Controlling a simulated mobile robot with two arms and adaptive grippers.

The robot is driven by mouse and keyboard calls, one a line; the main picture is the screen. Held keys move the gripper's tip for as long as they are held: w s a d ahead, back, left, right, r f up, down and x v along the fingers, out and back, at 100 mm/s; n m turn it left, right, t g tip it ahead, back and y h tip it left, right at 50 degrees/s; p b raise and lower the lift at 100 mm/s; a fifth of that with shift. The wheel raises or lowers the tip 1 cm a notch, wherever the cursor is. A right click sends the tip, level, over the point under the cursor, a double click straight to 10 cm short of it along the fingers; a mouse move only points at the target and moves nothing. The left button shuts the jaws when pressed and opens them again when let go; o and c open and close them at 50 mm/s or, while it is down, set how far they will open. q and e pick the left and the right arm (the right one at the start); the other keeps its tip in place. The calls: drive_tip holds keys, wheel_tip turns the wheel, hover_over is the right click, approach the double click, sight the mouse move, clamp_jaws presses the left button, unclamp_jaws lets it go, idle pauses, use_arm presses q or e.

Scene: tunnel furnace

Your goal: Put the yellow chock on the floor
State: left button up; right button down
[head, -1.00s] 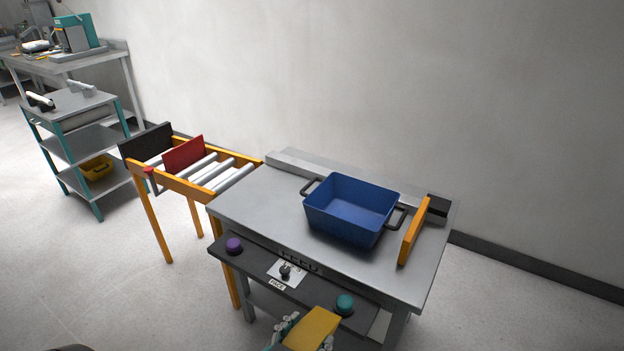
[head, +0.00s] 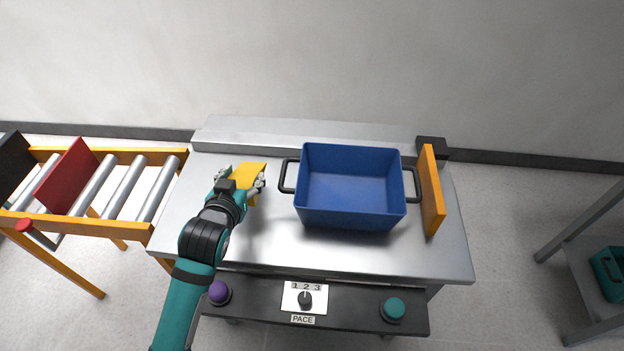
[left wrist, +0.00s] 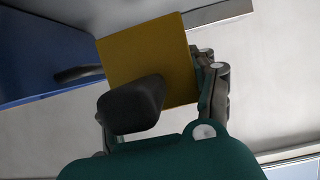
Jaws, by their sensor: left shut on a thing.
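The yellow chock (head: 251,172) is held in my left gripper (head: 240,184), over the left part of the grey metal table, left of the blue bin. In the left wrist view the chock (left wrist: 150,55) shows as a yellow block between the fingers (left wrist: 165,95), which partly cover it. The gripper is shut on it. The chock appears raised above the tabletop, though the exact gap is hard to tell. The floor (head: 120,285) shows at the left below the roller conveyor. My right gripper is not in view.
The blue bin (head: 350,215) with black handles stands mid-table, beside an orange upright plate (head: 432,190). The control panel (head: 255,312) runs along the front edge. The roller conveyor (head: 90,225) with a red plate (head: 66,180) adjoins at left. A shelf (head: 590,235) stands at right.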

sight(249, 167)
use_arm(q)
drive_tip(key=w, duration=0.1)
drive_tip(key=w+r, duration=0.1)
drive_tip(key=w, duration=0.1)
drive_tip(key=w+r, duration=0.1)
drive_tip(key=w, duration=0.1)
drive_tip(key=shift+d+r, duration=0.1)
drive_tip(key=shift+r, duration=0.1)
wheel_tip(249, 167, down, 5)
drive_tip(key=shift+w+b, duration=0.15)
drive_tip(key=shift+b, duration=0.3)
drive_tip(key=shift+f, duration=2.35)
drive_tip(key=o, duration=1.6)
drive_tip(key=shift+f, duration=0.2)
